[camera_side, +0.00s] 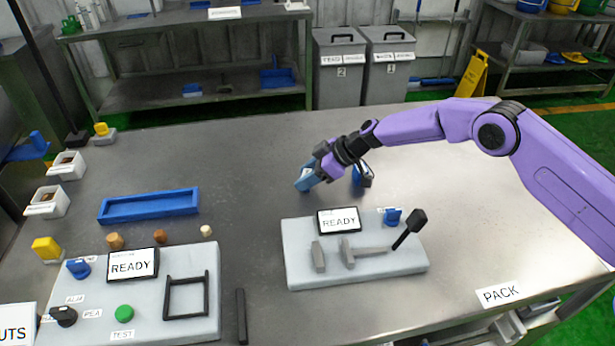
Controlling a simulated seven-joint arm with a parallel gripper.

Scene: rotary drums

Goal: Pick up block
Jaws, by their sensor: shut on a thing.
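A small blue block (304,182) with a pale face is at the fingertips of my gripper (316,170), near the middle of the steel table. My gripper reaches in from the right and is shut on the block. The block looks tilted; I cannot tell whether its lower edge touches the table. The fingers hide part of it.
A blue and dark item (362,176) stands just right of my gripper. In front is a grey fixture (300,262) with a READY screen and a black lever. At left are a blue tray (148,206), small pegs and a control panel (190,325).

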